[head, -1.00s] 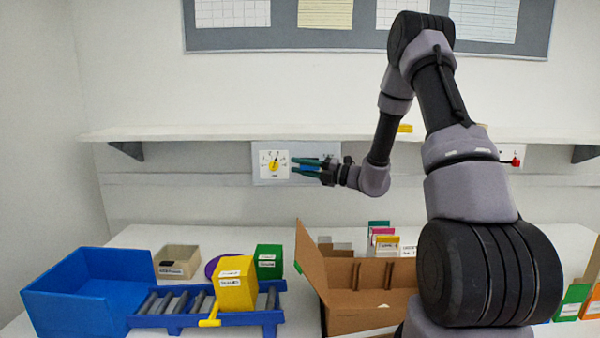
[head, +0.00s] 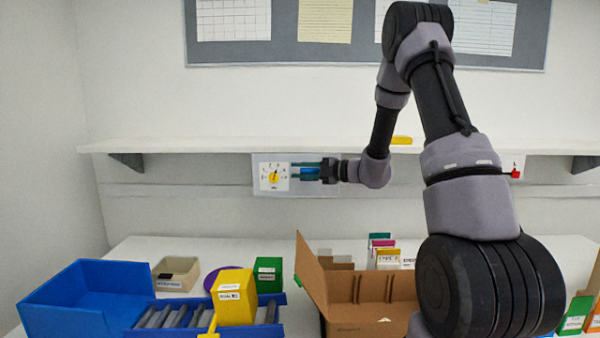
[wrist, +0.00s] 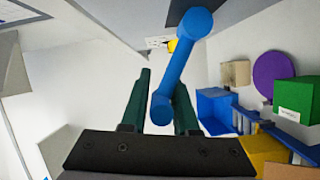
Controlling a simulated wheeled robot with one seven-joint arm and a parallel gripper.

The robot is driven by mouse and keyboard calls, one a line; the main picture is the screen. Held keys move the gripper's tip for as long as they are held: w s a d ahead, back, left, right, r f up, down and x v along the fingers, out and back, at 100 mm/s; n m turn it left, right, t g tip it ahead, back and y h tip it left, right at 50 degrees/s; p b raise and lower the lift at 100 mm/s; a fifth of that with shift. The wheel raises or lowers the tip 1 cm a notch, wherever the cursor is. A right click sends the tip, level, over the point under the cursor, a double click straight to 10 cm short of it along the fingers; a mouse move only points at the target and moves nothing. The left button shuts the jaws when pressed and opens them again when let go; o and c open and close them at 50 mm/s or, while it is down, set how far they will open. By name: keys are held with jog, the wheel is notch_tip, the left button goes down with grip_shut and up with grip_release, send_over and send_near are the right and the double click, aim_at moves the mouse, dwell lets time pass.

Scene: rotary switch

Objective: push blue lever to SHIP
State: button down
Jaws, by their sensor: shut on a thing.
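The blue lever (wrist: 178,65) is a bar with a rounded knob at each end. In the wrist view its near knob sits between the two dark green fingers of my gripper (wrist: 160,98), and its far end reaches the wall panel. In the head view my gripper (head: 305,171) is level at the panel, with a bit of the blue lever (head: 310,171) showing between its fingers. My gripper is shut on the lever. The lever's position labels, SHIP included, are hidden or too small to read.
A white dial plate with a yellow knob (head: 274,177) is just left of my fingers. A shelf (head: 220,146) runs close above. Below stand a blue bin (head: 75,300), a yellow box (head: 234,298) and an open cardboard box (head: 365,322). A red switch (head: 516,173) is far right.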

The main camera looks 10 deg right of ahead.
aim_at(318, 170)
jog(key=c, duration=0.7)
grip_release()
jog(key=shift+d, duration=0.1)
jog(key=v, duration=1)
jog(key=shift+s+d, duration=0.2)
jog(key=shift+d, duration=0.05)
